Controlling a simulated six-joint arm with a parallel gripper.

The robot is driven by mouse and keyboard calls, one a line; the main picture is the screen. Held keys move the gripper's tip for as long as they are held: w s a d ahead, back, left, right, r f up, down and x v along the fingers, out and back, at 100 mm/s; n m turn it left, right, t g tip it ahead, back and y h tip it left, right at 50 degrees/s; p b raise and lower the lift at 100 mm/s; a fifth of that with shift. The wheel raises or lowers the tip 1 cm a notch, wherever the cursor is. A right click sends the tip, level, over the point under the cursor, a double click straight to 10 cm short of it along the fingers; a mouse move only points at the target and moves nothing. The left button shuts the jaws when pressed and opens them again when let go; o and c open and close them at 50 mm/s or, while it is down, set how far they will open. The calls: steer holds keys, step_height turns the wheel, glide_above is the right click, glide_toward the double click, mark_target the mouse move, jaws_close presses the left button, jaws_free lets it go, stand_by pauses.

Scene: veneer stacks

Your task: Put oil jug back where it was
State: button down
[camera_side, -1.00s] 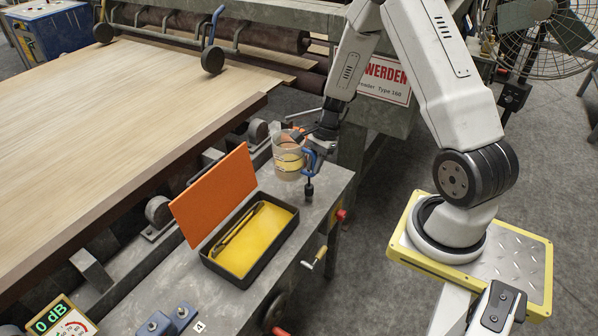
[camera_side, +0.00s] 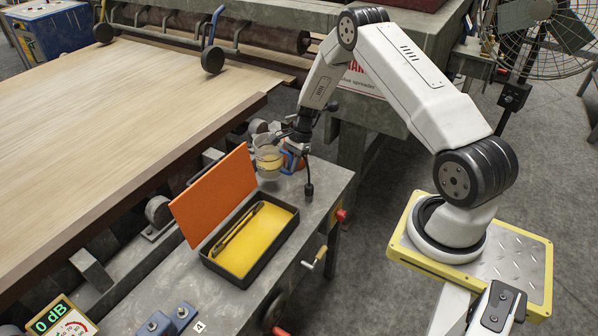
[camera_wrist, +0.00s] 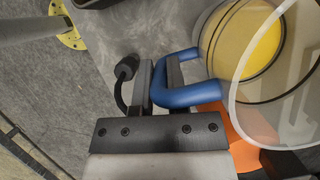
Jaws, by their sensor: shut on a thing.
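The oil jug (camera_side: 268,160) is a clear cup with yellow oil inside and a blue handle. It is near the far end of the grey metal bench, beyond the open case. In the wrist view the jug (camera_wrist: 262,50) fills the upper right, its round rim towards the camera. My gripper (camera_side: 292,150) is shut on the blue handle from the right side of the jug. In the wrist view the fingers of my gripper (camera_wrist: 165,80) close around the handle. I cannot tell whether the jug's base touches the bench.
A black case (camera_side: 281,240) with a yellow lining and raised orange lid (camera_side: 213,193) lies on the bench (camera_side: 322,180). An orange object (camera_wrist: 250,128) shows partly behind the jug. Rollers and a wood sheet (camera_side: 110,120) are left. A sound meter (camera_side: 62,318) is lower left.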

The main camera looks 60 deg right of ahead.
steer(key=shift+w+d+f, duration=0.15)
steer(key=shift+w+f, duration=0.3)
steer(key=shift+f, duration=0.05)
steer(key=shift+w+d+f, duration=0.15)
steer(key=shift+w+f, duration=0.25)
steer(key=shift+f, duration=0.1)
steer(key=shift+w+f, duration=0.2)
steer(key=shift+f, duration=1.55)
steer(key=shift+f, duration=0.1)
steer(key=c, duration=0.6)
jaws_free()
steer(key=shift+c, duration=0.2)
steer(key=v, duration=1.2)
